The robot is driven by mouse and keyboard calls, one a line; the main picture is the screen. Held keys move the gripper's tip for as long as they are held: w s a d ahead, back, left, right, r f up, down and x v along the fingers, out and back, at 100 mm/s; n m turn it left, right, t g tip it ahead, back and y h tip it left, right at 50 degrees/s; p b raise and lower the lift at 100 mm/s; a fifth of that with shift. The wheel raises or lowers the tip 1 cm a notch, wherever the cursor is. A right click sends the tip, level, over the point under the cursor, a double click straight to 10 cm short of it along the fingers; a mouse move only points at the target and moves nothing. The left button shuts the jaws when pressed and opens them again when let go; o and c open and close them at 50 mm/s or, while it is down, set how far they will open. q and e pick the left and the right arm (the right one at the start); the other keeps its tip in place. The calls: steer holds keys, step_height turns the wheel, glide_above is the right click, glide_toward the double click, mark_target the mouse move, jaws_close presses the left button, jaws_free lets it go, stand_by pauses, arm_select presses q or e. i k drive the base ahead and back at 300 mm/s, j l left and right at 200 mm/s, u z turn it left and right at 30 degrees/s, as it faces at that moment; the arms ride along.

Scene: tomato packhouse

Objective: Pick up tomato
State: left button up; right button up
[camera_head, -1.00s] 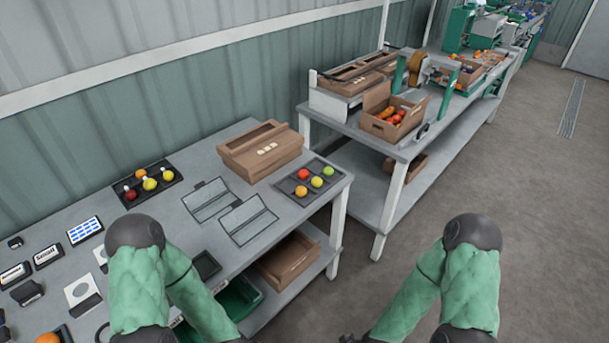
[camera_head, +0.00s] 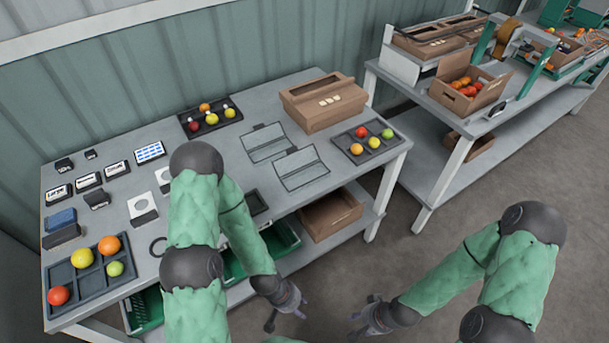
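The near-left black divided tray (camera_head: 92,282) holds a red tomato (camera_head: 59,295), a yellow one (camera_head: 82,257), an orange one (camera_head: 109,246) and a green one (camera_head: 115,268). The right tray (camera_head: 376,154) also holds a red tomato (camera_head: 361,132), a green one (camera_head: 387,133), a yellow one (camera_head: 374,142) and an orange one (camera_head: 356,149). My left gripper (camera_head: 285,316) is low in front of the table, fingers apart and empty. My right gripper (camera_head: 357,318) is to its right over the floor, its fingers also apart and empty. Both are away from the tomatoes.
A back tray (camera_head: 186,117) holds several fruits with white tops. Labelled blocks (camera_head: 88,181) stand left. A second bench (camera_head: 430,92) carries an open box (camera_head: 470,98) of red tomatoes.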

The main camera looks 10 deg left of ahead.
mark_target(360, 132)
steer(key=u, duration=0.8)
steer(key=l+u, duration=1.25)
steer(key=k+l+u, duration=0.2)
steer(key=l+u, duration=0.25)
